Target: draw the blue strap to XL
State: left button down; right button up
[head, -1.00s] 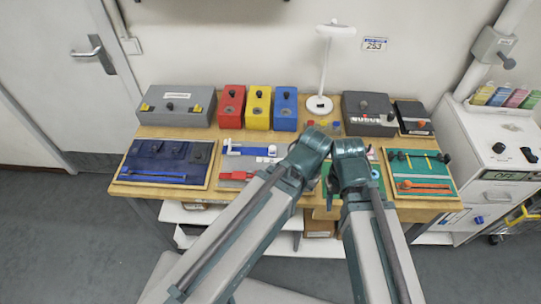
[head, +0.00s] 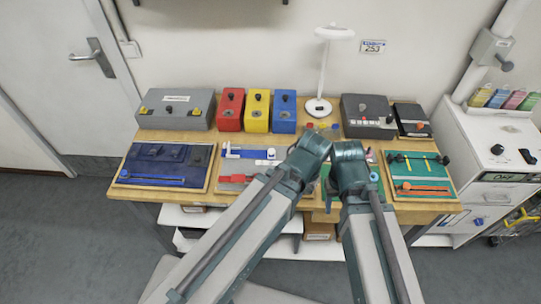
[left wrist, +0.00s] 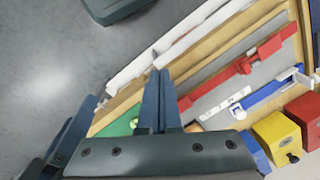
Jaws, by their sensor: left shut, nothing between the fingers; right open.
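A grey board (head: 238,170) in the middle of the bench carries a blue strap or slider (head: 235,152) along its back and a red one (head: 238,178) in front. In the left wrist view the blue strap (left wrist: 262,93) lies straight beside a white marked strip (left wrist: 226,103); I cannot read its marks. The red strap (left wrist: 246,65) lies across the same board. My left gripper (left wrist: 158,78) is shut and empty above the bench, apart from the blue strap. My right gripper (head: 330,192) is open, partly hidden by my arms.
A navy board (head: 155,165) with another blue bar lies at left, a green board (head: 418,172) at right. Grey, red (head: 230,108), yellow and blue boxes, a lamp (head: 319,105) and dark boxes line the back. My forearms cover the bench right of the grey board.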

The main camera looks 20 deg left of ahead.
pick_arm(q)
jog(key=c, duration=1.6)
grip_release()
jog(key=c, duration=1.3)
grip_release()
jog(key=shift+w+a, duration=0.1)
jog(key=shift+w, duration=0.1)
jog(key=o, duration=0.7)
jog(key=w+a, duration=0.2)
jog(key=w, duration=0.1)
jog(key=w+a+r+t+h+p, duration=0.1)
jog(key=w+a, duration=0.1)
jog(key=w, duration=0.1)
jog(key=w+a+r+m+h+p, duration=0.1)
jog(key=w+a, duration=0.1)
jog(key=w, duration=0.1)
jog(key=shift+w+a+r+t, duration=0.25)
jog(key=shift+a+t, duration=0.05)
jog(key=shift+a, duration=0.05)
jog(key=m+t+h+p, duration=0.2)
jog(key=t, duration=0.1)
send_near(271, 151)
jog(key=b+x, duration=0.8)
jog(key=b, duration=0.5)
jog(key=shift+w+d, duration=0.1)
jog(key=shift+w, duration=0.05)
jog(key=shift+c, duration=0.2)
grip_shut()
jog(key=shift+g, duration=0.3)
